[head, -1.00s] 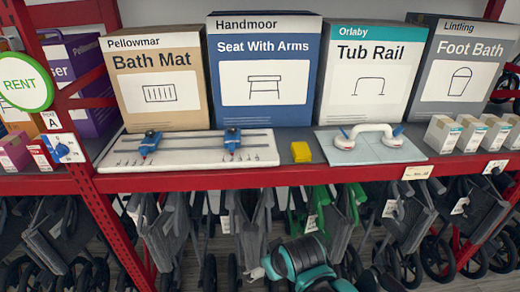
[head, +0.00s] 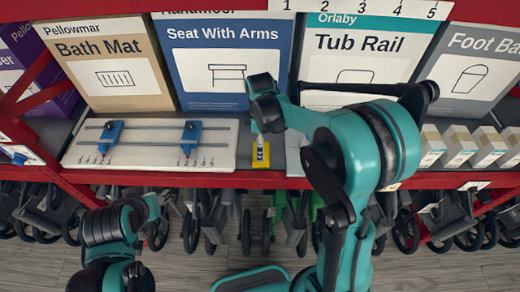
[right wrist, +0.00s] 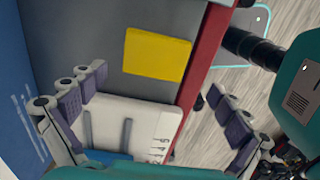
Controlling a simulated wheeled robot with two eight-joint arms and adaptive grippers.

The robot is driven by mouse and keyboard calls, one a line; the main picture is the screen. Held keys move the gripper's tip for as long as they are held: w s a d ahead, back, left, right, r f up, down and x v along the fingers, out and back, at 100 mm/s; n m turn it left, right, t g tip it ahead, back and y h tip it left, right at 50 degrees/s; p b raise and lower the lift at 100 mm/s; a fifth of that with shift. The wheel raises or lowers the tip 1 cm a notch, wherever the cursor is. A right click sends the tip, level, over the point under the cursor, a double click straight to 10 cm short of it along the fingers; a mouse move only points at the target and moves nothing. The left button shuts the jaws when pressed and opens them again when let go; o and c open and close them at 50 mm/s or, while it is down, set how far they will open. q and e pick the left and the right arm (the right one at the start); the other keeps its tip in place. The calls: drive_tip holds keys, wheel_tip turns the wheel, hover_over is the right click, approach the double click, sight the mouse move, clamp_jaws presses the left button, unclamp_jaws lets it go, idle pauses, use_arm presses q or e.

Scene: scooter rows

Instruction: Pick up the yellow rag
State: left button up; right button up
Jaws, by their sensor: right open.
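The yellow rag (right wrist: 157,53) lies flat on the grey shelf close to its red front edge. In the head view the rag (head: 261,163) shows only in part below my right wrist, between the white slider board and the tub rail display. My right gripper (right wrist: 158,83) is open and empty, its two fingers spread wide. In the right wrist view the rag lies beyond the fingers, in the upper middle, apart from them.
The white board (head: 220,157) with two blue sliders lies left of the rag. Large boxes, such as the Seat With Arms box (head: 225,60), stand behind. Small cartons (head: 460,145) are at the right.

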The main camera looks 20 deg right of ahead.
drive_tip(key=f, duration=0.5)
drive_tip(key=shift+w+d+f, duration=0.1)
drive_tip(key=shift+w+d, duration=0.2)
drive_tip(key=shift+w, duration=0.05)
drive_tip(key=shift+a+f, duration=0.1)
drive_tip(key=shift+f, duration=0.25)
drive_tip(key=c, duration=0.9)
